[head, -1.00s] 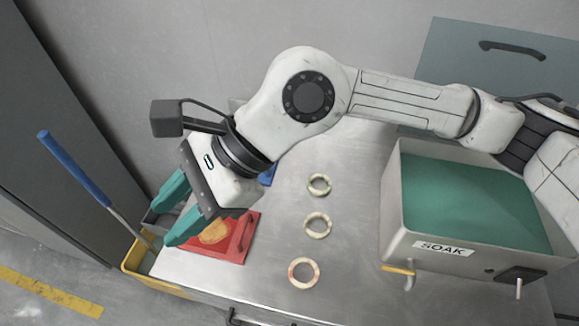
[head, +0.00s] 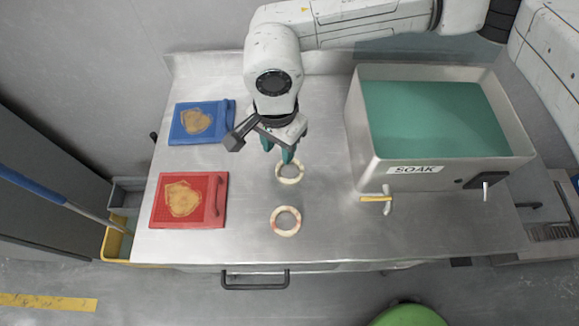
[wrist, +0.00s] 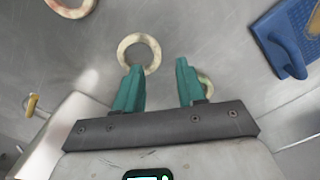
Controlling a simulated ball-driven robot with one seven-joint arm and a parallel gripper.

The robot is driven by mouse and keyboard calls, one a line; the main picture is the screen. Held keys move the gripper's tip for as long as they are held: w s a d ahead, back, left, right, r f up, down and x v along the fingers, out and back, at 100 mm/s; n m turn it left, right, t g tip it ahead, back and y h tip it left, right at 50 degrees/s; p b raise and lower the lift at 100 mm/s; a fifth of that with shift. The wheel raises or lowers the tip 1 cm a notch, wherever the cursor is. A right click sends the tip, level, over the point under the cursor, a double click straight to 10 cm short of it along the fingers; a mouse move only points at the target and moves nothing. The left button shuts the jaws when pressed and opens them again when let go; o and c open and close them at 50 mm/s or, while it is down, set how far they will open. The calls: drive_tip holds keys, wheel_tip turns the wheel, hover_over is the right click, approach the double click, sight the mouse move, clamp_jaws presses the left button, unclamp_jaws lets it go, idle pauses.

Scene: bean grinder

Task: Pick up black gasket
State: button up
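No black gasket shows; the ring-shaped pieces in view are cream with stains. In the head view one ring (head: 290,181) lies on the metal table just below my gripper (head: 278,155), and a second ring with reddish spots (head: 286,232) lies nearer the front edge. In the wrist view my gripper (wrist: 159,68) is open and empty, its two teal fingers apart. The middle ring (wrist: 124,50) lies at the left fingertip, the spotted ring (wrist: 70,11) is at the top left, and a third ring (wrist: 208,87) is partly hidden behind the right finger.
A SOAK basin (head: 357,130) of green liquid stands at the right. A blue board (head: 229,108) and a red board (head: 162,207) with brown patches lie at the left. A small yellow-handled valve (head: 375,198) projects from the basin's front.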

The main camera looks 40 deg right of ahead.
sight(280, 164)
drive_tip(key=shift+s+f+p, duration=0.2)
drive_tip(key=shift+f+p, duration=0.25)
drive_tip(key=shift+f, duration=1.9)
drive_tip(key=shift+c, duration=0.4)
clamp_jaws()
